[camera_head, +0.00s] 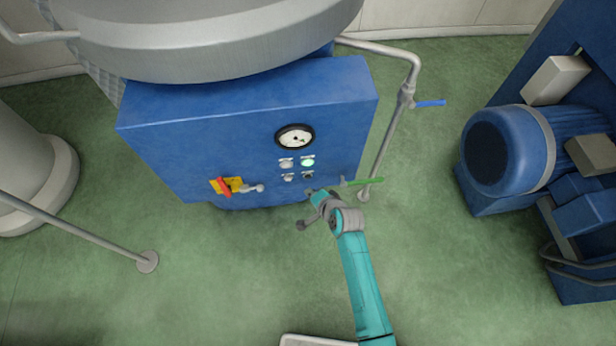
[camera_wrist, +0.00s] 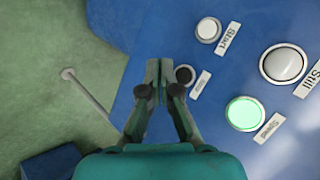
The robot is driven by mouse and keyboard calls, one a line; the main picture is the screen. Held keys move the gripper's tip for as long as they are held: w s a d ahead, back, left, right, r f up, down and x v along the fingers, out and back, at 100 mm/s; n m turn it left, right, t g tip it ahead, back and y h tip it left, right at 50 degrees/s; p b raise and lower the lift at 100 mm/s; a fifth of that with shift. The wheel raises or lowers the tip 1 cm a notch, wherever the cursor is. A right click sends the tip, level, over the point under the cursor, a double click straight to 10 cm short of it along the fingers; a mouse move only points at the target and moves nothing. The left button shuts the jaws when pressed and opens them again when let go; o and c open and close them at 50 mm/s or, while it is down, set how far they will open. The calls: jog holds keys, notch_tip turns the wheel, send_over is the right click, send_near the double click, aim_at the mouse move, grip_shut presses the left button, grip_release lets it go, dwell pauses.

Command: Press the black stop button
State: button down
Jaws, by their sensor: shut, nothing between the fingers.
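The black button (camera_wrist: 184,75) sits on the blue panel in the wrist view, with a small white label (camera_wrist: 200,84) beside it, too blurred to read surely. It is just right of my fingertips and partly close behind them. In the head view the black button (camera_head: 308,175) is small, below the green lamp. My gripper (camera_wrist: 160,68) is shut and empty, its tips pointing toward the panel; whether they touch it I cannot tell. In the head view my gripper (camera_head: 311,193) is at the panel's lower edge, just below the button.
A white Start button (camera_wrist: 208,30), a white lamp (camera_wrist: 283,65) and a lit green lamp (camera_wrist: 245,113) share the panel (camera_head: 245,115). A gauge (camera_head: 295,137) is above, a red-yellow switch (camera_head: 228,187) left. A pipe (camera_head: 388,145) with a blue-handled valve (camera_head: 430,103) stands right.

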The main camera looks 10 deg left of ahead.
jog(key=shift+w+a, duration=0.15)
jog(key=shift+w, duration=0.4)
jog(key=shift+w+a, duration=0.15)
jog(key=shift+w, duration=0.4)
jog(key=shift+w, duration=0.1)
dwell(0.6)
jog(key=shift+w+a, duration=0.15)
jog(key=shift+w, duration=0.15)
jog(key=shift+w+a, duration=0.1)
jog(key=shift+w, duration=0.3)
dwell(0.7)
jog(key=shift+s, duration=0.1)
jog(key=shift+s+d, duration=0.25)
jog(key=shift+s, duration=0.5)
jog(key=shift+s+d, duration=0.2)
jog(key=shift+s, duration=0.6)
jog(key=shift+s+d, duration=0.25)
jog(key=shift+s, duration=0.55)
jog(key=shift+s+d, duration=0.2)
jog(key=shift+s, duration=0.6)
